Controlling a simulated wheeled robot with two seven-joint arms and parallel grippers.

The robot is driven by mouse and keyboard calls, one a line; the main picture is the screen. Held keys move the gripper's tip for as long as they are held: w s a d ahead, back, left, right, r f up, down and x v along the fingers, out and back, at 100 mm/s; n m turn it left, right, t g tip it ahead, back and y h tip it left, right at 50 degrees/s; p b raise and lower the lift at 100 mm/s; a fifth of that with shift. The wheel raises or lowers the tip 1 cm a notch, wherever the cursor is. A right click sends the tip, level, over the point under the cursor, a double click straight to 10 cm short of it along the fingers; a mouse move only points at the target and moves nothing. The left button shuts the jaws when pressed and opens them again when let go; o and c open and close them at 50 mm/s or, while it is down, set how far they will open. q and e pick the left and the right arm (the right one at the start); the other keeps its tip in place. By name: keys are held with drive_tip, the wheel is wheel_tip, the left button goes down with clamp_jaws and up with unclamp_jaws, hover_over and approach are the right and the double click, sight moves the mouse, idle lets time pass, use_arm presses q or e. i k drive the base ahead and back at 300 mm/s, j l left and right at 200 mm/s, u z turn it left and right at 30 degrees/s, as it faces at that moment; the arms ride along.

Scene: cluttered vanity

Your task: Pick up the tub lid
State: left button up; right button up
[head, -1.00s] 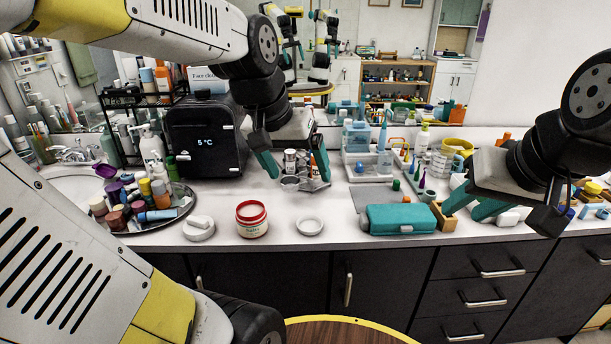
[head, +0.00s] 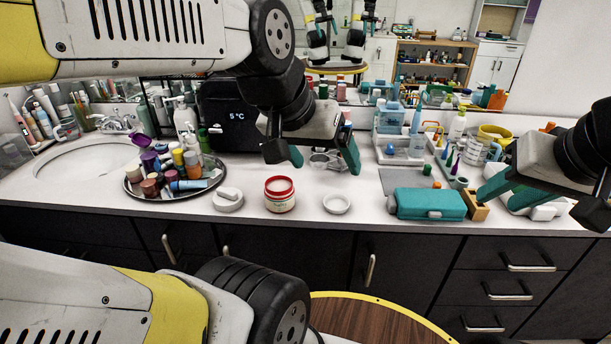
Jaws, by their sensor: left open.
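The tub lid (head: 337,204) is a small white round lid lying flat on the white counter near its front edge. To its left stands the open-looking tub (head: 280,194), cream with a red rim and a label. My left gripper (head: 314,160) is open and empty, fingers pointing down, above the counter. In the picture it is above and slightly left of the lid, clear of it. My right gripper (head: 508,192) is far to the right of the lid, over the counter beyond the teal case; its finger opening is unclear.
A round white item (head: 228,202) sits left of the tub. A dark tray (head: 133,193) of bottles lies further left. A teal case (head: 430,204) and a wooden block (head: 476,207) are right of the lid. A black box (head: 225,118) stands behind. Counter around the lid is clear.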

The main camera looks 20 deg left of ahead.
sight(228, 200)
drive_tip(key=u, duration=1.5)
